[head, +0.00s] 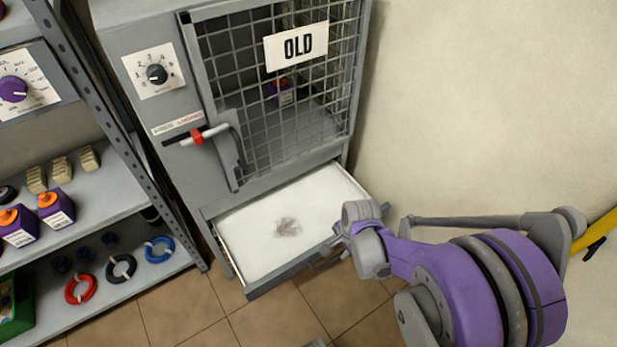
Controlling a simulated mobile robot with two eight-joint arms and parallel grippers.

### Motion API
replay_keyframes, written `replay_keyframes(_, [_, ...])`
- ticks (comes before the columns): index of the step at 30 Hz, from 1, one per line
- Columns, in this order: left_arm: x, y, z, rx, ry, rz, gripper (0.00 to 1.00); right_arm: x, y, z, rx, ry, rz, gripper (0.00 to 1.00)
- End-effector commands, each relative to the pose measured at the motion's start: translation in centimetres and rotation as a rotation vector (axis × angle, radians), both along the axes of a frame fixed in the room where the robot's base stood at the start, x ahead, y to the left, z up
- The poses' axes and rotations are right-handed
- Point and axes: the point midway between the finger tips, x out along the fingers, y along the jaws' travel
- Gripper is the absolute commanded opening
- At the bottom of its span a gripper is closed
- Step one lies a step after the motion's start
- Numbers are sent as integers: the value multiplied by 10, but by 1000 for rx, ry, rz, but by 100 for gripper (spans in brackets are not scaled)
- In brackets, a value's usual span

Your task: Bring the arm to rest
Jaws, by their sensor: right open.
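My right arm is purple and grey and comes in from the right. Its gripper (335,250) is open at the right front corner of a pulled-out drawer (240,240), close to the drawer's front edge. I cannot tell whether the fingers touch the drawer. The drawer has a white bed with a small grey patch in its middle. It belongs to a grey cabinet (130,110) with a mesh door (225,70) marked OLD. My left gripper is not in view.
A shelf rack (100,195) on the left holds batteries and coiled cables. A yellow bar (597,230) is at the right. Tiled floor (180,305) lies in front.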

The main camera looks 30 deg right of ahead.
Motion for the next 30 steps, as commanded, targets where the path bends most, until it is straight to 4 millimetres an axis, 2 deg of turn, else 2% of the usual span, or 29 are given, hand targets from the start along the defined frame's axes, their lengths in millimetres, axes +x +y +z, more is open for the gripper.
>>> replay_keyframes(6, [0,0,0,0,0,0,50,-1,2,3,-4,-2,18,47])
replay_keyframes(10, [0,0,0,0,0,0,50,-7,17,19,-33,-19,143,47])
replay_keyframes(19, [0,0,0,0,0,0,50,-53,75,80,-210,-100,778,47])
replay_keyframes(24, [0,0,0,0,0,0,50,-79,95,97,-306,-136,1076,47])
replay_keyframes(30, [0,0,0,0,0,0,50,-104,110,107,-402,-169,1344,47])
